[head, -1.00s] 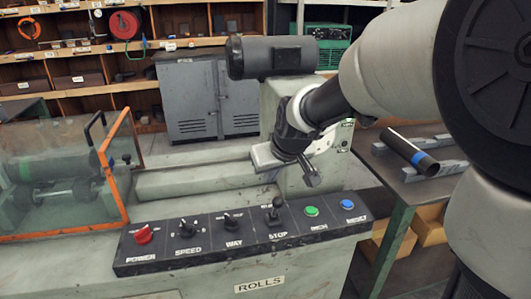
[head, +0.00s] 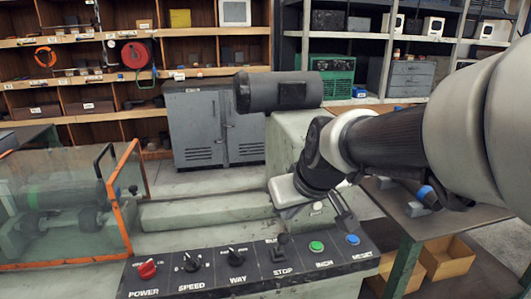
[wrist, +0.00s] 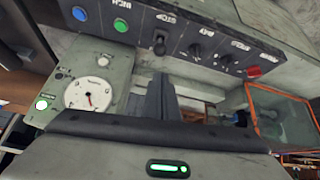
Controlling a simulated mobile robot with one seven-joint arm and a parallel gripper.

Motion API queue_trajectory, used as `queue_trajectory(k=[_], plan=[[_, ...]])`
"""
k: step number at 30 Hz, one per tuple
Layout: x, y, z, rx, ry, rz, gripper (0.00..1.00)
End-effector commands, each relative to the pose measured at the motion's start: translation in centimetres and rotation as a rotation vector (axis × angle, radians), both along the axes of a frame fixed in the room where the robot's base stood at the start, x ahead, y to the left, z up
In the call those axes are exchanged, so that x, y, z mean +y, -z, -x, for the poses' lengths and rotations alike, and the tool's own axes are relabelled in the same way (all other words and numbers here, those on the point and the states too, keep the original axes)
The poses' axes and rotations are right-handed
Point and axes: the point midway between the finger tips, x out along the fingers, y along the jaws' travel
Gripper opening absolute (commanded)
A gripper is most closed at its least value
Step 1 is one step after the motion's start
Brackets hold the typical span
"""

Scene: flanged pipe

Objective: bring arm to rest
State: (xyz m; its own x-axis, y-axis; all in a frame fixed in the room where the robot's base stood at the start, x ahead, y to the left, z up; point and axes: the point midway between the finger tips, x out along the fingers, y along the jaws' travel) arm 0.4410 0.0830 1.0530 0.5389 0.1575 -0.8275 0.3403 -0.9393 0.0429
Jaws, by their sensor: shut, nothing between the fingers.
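My gripper (head: 343,215) is shut and empty, pointing down just behind the control panel (head: 250,262), near its right part. In the wrist view the shut fingers (wrist: 162,98) show dark in the middle, with a dial gauge and the panel behind them. My arm reaches in from the right of the head view. A dark pipe with a blue band (head: 427,193) lies on the right side table; my arm hides most of it.
A clear guard with an orange frame (head: 128,205) covers rollers at the left. A dark motor (head: 278,91) stands above the machine's housing, close to my wrist. A grey cabinet (head: 213,125) and shelves stand behind. Open boxes (head: 447,259) are under the side table (head: 480,214).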

Motion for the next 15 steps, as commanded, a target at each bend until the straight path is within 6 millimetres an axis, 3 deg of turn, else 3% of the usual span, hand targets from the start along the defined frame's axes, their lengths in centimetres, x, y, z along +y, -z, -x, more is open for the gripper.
queue_trajectory(k=[7, 15], plan=[[-3.8, -1.5, 7.3, 0.04, 0.134, -0.003, 0.0], [-7.4, -1.1, 14.9, 0.091, 0.3, -0.018, 0.0]])
